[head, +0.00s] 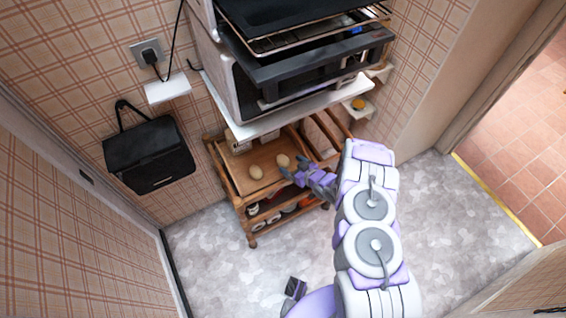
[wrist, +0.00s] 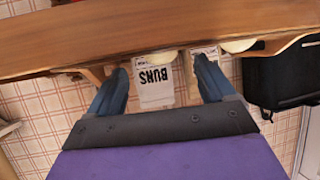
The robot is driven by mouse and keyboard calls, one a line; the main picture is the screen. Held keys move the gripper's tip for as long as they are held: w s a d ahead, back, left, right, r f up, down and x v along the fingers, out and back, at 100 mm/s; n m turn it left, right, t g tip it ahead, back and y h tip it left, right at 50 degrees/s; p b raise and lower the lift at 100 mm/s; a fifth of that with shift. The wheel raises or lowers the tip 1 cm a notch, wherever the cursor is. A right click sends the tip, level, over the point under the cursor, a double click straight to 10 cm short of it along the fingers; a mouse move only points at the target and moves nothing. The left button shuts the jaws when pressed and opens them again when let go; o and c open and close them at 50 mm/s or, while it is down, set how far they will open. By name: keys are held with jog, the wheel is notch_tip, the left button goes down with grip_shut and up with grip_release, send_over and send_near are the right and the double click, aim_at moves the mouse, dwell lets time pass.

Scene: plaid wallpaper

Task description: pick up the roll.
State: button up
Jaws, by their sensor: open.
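Two pale tan, rounded rolls lie on the wooden cart's top (head: 262,186). The left roll (head: 256,171) is nearer the cart's left side; the right roll (head: 283,160) is close to my gripper (head: 291,171). In the wrist view, the right roll (wrist: 163,55) shows as a thin pale edge between my gripper's blue fingers (wrist: 163,76). The left roll (wrist: 238,45) shows outside them, to the right. My gripper is open and empty. Whether the fingers touch a roll cannot be told.
A white package marked BUNS (wrist: 156,86) stands behind the rolls. A white shelf (head: 268,122) with an open oven (head: 310,65) overhangs the cart's back. A black bag (head: 150,155) hangs on the left wall. Lower cart shelves hold several small items. The grey floor (head: 215,265) is mostly clear.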

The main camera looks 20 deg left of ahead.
aim_at(287, 163)
jog(key=shift+b+x, duration=1)
jog(key=shift+x, duration=1.8)
jog(key=shift+d+f, duration=0.1)
jog(key=shift+d, duration=0.05)
jog(key=shift+c, duration=0.2)
jog(key=shift+d, duration=0.15)
jog(key=shift+c, duration=1.4)
jog(key=shift+s, duration=0.1)
jog(key=c, duration=0.8)
